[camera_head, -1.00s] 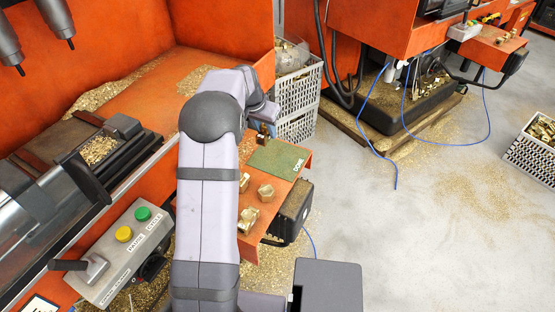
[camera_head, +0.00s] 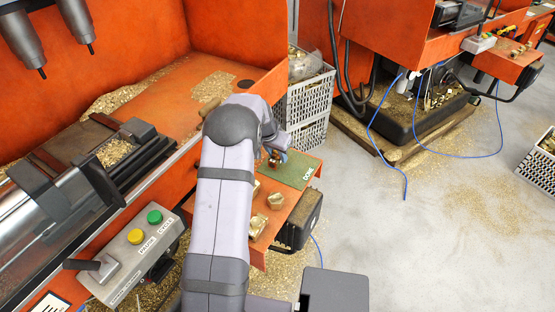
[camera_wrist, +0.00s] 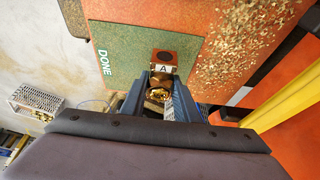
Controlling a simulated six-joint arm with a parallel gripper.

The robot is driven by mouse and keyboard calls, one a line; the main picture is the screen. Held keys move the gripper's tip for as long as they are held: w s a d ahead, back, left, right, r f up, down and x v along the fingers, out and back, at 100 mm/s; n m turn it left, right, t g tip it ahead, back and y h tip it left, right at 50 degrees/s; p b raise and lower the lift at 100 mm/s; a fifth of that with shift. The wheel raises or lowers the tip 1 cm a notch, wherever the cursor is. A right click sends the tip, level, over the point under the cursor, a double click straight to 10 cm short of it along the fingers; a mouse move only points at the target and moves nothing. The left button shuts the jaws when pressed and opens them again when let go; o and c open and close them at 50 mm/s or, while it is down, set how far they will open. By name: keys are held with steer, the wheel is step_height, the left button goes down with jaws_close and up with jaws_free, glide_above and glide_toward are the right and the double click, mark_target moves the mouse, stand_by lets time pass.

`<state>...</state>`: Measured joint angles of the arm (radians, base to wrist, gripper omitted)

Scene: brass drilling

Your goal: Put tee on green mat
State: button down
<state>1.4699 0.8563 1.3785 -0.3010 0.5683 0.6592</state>
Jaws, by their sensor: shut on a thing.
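My gripper (camera_wrist: 160,82) is shut on a brass tee (camera_wrist: 159,95), which shows between the fingers in the wrist view. The fingers hide much of its shape. The green mat (camera_wrist: 118,60), marked DONE, lies beneath and beyond the fingertips. A small dark block with a white "A" label (camera_wrist: 163,68) shows just past the tips at the mat. Whether the tee touches the mat cannot be told. In the head view the mat (camera_head: 300,172) lies on the orange shelf, and my arm partly hides its left side.
Brass fittings (camera_head: 275,200) lie on the shelf in front of the mat. A control box (camera_head: 135,250) with green and yellow buttons stands at the left. Grey crates (camera_head: 305,105) stand behind the shelf. Brass chips (camera_wrist: 245,35) cover the orange surface beside the mat.

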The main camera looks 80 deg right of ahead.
mark_target(278, 161)
steer(key=shift+d+f+p, duration=0.1)
steer(key=shift+f+p, duration=0.2)
steer(key=shift+f, duration=1)
steer(key=shift+f, duration=0.1)
steer(key=shift+f, duration=0.1)
steer(key=c, duration=1.4)
jaws_free()
steer(key=shift+o, duration=0.2)
steer(key=b+v, duration=0.2)
steer(key=v, duration=1)
